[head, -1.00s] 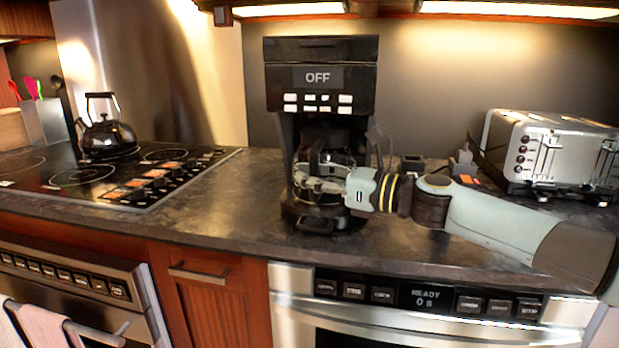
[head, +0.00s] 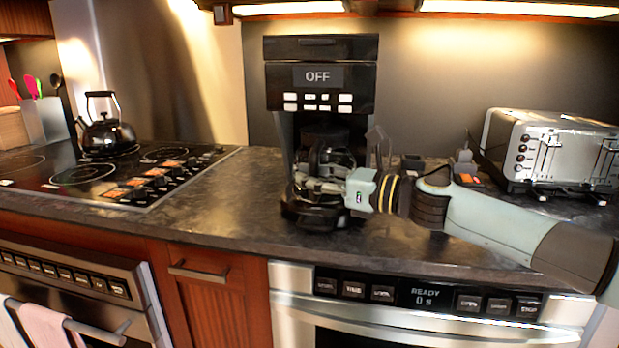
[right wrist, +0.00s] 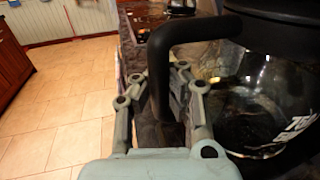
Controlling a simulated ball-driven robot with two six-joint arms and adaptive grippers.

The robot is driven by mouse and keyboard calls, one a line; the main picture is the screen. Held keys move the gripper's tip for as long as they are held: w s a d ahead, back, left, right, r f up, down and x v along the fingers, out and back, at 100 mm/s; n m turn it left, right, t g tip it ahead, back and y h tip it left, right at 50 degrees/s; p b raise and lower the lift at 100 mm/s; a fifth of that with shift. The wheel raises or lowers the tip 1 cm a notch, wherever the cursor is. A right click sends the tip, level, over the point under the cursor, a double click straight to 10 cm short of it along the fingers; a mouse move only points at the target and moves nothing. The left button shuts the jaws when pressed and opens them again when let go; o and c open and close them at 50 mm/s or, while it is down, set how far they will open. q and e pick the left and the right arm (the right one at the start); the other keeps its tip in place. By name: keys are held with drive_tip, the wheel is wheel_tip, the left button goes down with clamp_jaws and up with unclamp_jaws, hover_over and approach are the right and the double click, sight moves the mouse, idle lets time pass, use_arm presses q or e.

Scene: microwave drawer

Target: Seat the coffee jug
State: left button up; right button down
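The coffee jug (head: 328,162) is dark glass with a black lid and handle. It stands upright in the bay of the black coffee machine (head: 320,95), whose display reads OFF. The jug's bottom is low over the machine's base (head: 312,218); I cannot tell whether it rests fully on it. My right gripper (head: 325,187) reaches in from the right, in front of the jug. In the right wrist view, its fingers (right wrist: 160,82) close around the black handle (right wrist: 160,62), with the jug's glass (right wrist: 250,100) to the right. My left gripper is not in view.
A silver toaster (head: 555,150) stands at the right of the counter. A black kettle (head: 106,132) sits on the cooktop at the left. The counter (head: 220,200) left of the machine is clear. An oven panel showing READY (head: 425,296) lies below the counter edge.

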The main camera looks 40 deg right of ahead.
drive_tip(key=c, duration=2)
unclamp_jaws()
drive_tip(key=o, duration=0.6)
drive_tip(key=shift+f, duration=0.1)
